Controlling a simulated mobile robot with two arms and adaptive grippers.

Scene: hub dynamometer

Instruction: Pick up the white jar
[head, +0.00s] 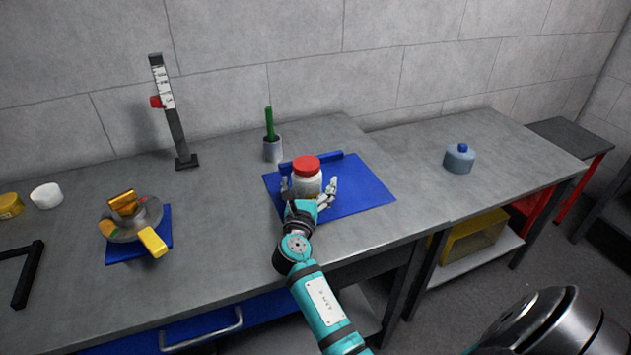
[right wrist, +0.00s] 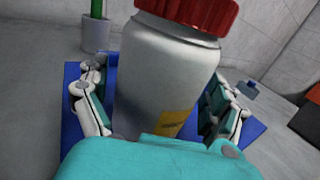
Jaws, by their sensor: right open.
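The white jar (head: 308,183) has a red lid and stands upright on a blue mat (head: 362,190) on the grey workbench. In the right wrist view the jar (right wrist: 165,75) fills the middle, with a yellow patch low on its side. My right gripper (head: 309,192) is open around the jar, with one finger at each side. In the right wrist view a gap shows between the right finger and the jar; whether the left finger touches it I cannot tell. The jar's lower part is partly hidden by the gripper. My left gripper is not in view.
A grey cup (head: 272,150) with a green stick stands behind the mat. A dark upright scale (head: 171,110) stands at the back left. A yellow-handled device (head: 135,218) sits at left.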

